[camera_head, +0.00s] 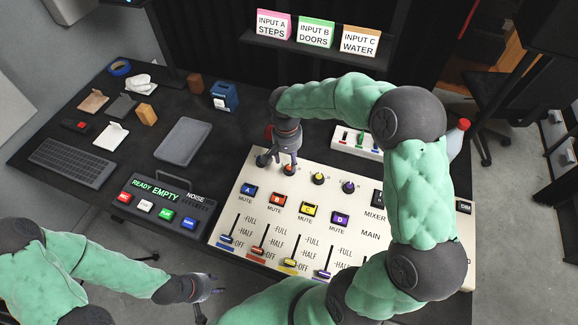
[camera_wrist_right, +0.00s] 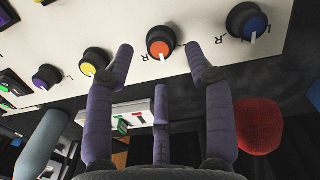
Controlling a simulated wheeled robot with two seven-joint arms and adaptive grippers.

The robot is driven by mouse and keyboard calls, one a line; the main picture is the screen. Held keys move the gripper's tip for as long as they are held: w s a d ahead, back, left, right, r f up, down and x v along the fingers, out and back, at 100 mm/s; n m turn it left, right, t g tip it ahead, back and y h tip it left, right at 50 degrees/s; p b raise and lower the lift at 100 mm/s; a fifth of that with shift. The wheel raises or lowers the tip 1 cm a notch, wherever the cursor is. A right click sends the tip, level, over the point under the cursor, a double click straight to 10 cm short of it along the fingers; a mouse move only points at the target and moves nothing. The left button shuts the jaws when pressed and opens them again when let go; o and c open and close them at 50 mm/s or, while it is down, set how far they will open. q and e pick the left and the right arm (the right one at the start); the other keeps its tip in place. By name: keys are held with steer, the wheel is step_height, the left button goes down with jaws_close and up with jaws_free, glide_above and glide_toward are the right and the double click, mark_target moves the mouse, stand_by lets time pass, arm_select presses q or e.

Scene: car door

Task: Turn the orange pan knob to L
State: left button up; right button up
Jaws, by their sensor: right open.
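The orange pan knob (camera_wrist_right: 161,42) is on the cream mixer panel, between the blue knob (camera_wrist_right: 246,21) and the yellow knob (camera_wrist_right: 95,61). Its white pointer points down in the right wrist view, between the small letter marks on either side. My right gripper (camera_wrist_right: 159,49) is open, with a fingertip to each side of the orange knob and a gap visible on both sides. In the head view my right gripper (camera_head: 277,163) is over the top-left of the panel and partly hides the orange knob (camera_head: 291,169). My left gripper (camera_head: 208,288) is low, away from the panel; its finger opening is unclear.
The mixer panel (camera_head: 232,205) has a purple knob (camera_head: 348,186), coloured mute buttons and sliders. A small white switch box (camera_head: 345,143) stands behind it, partly hidden by my right arm. A red rounded object (camera_wrist_right: 259,126) is close to my right gripper's fingers.

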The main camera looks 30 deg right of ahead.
mark_target(289, 167)
steer(key=shift+f+b, duration=0.45)
steer(key=shift+f, duration=1.55)
steer(key=shift+s, duration=0.1)
jaws_close()
